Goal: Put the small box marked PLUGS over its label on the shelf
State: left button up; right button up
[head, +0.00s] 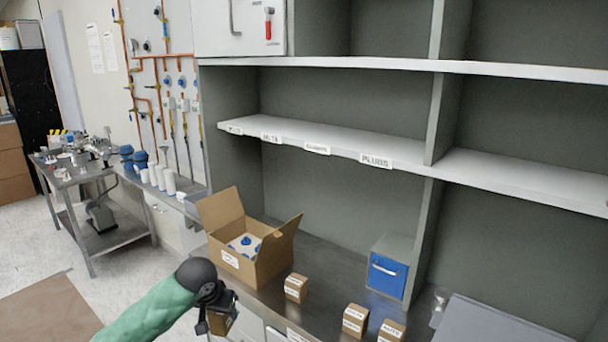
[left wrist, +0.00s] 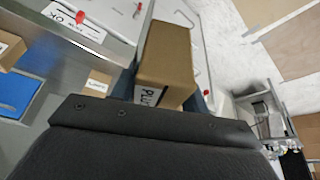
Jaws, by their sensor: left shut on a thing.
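My left gripper (head: 222,303) is shut on a small brown box, low in front of the counter's edge in the head view. In the left wrist view this box (left wrist: 166,62) shows a white label that reads "PLU", the rest hidden behind the dark gripper body. The PLUGS label (head: 376,161) is on the front edge of the white shelf (head: 335,133), near the upright divider. The shelf above that label is bare. My right gripper is not in view.
Three small labelled boxes stand on the counter: one (head: 296,288) by the open carton (head: 240,245), two (head: 355,320) (head: 391,331) farther right. A blue-fronted drawer box (head: 387,272) stands at the back. Other labels (head: 271,137) line the shelf edge to the left.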

aim_at(219, 322)
pick_arm(q)
jog(key=s+r+n, duration=0.1)
jog(key=s+r, duration=0.1)
jog(key=shift+s+d+r+n+y, duration=0.1)
jog(key=shift+s+r+n+y, duration=0.15)
jog(key=shift+r+n+y, duration=0.15)
jog(key=shift+s+f, duration=0.25)
jog(key=shift+s, duration=0.85)
jog(key=s+f, duration=0.5)
jog(key=f, duration=0.1)
jog(key=shift+d+f+n, duration=0.25)
jog(key=shift+d+n, duration=0.05)
jog(key=shift+d, duration=0.05)
jog(key=shift+w+a, duration=0.1)
